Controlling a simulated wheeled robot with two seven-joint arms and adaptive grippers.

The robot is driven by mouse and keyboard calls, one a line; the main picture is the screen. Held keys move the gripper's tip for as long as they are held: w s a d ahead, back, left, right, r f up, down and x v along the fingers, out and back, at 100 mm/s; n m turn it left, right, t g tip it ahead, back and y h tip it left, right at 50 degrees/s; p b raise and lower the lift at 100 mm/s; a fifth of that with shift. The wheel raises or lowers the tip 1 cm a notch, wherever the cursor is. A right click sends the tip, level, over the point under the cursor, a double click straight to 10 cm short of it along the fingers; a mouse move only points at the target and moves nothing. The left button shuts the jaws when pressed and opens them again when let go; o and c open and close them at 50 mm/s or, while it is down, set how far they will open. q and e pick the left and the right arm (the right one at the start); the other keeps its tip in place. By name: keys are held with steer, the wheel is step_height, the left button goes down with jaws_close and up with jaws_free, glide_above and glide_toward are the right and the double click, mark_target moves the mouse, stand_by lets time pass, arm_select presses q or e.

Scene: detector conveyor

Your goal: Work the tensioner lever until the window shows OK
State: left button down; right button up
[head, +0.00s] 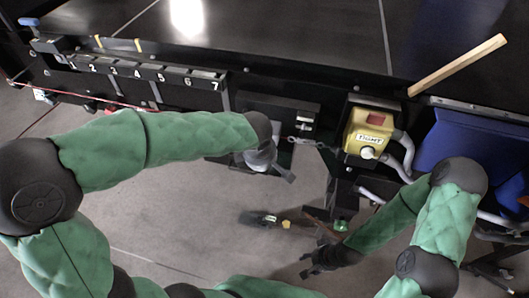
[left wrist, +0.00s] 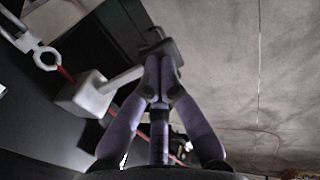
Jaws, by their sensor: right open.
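The pale grey tensioner lever shows in the left wrist view, running from a block (left wrist: 85,98) to a dark grey end piece (left wrist: 172,46). My left gripper (left wrist: 160,62) has its purple fingertips close together on that end. In the head view the left gripper (head: 262,158) is by the lever under the conveyor edge, and the wrist partly hides it. A grey end (head: 286,174) sticks out beside it. A dark bracket with small light parts (head: 305,120) is just above. I cannot read OK in any window. My right gripper (head: 318,264) is open and empty, low over the floor.
A yellow control box (head: 371,130) with a red panel and pale knob hangs to the right, with grey hoses. A strip numbered 1 to 7 (head: 145,72) runs along the edge. A wooden stick (head: 457,65) lies on the dark belt. A blue bin (head: 462,140) is at right.

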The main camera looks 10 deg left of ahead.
arm_select(q)
steer(key=shift+f+b, duration=0.7)
steer(key=shift+b, duration=0.15)
arm_select(e)
steer(key=shift+s+f, duration=0.1)
steer(key=shift+f, duration=0.95)
arm_select(q)
steer(key=shift+s, duration=0.1)
arm_select(e)
steer(key=shift+f, duration=0.1)
